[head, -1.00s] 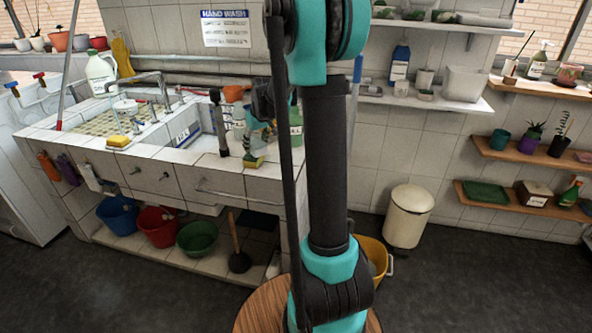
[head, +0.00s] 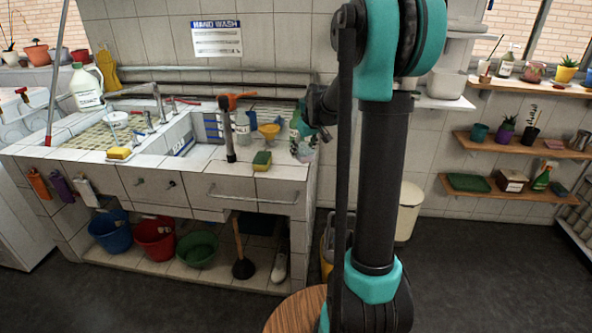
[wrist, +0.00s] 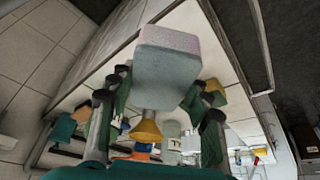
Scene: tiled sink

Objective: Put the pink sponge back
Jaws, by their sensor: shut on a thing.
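A pale block with a faint pink top and a grey-blue side, which looks like the pink sponge (wrist: 168,65), is held between the fingertips of my gripper (wrist: 160,85) in the wrist view. My gripper is shut on it, with a dark finger on each side. The tiled counter lies behind the block in that view. In the head view my arm covers part of the scene and I cannot make out the held sponge. A small pink item (head: 555,144) lies on the right wall shelf; I cannot tell what it is.
Another yellow sponge (head: 118,153) is by the sink. A wooden stool (head: 295,312) is below.

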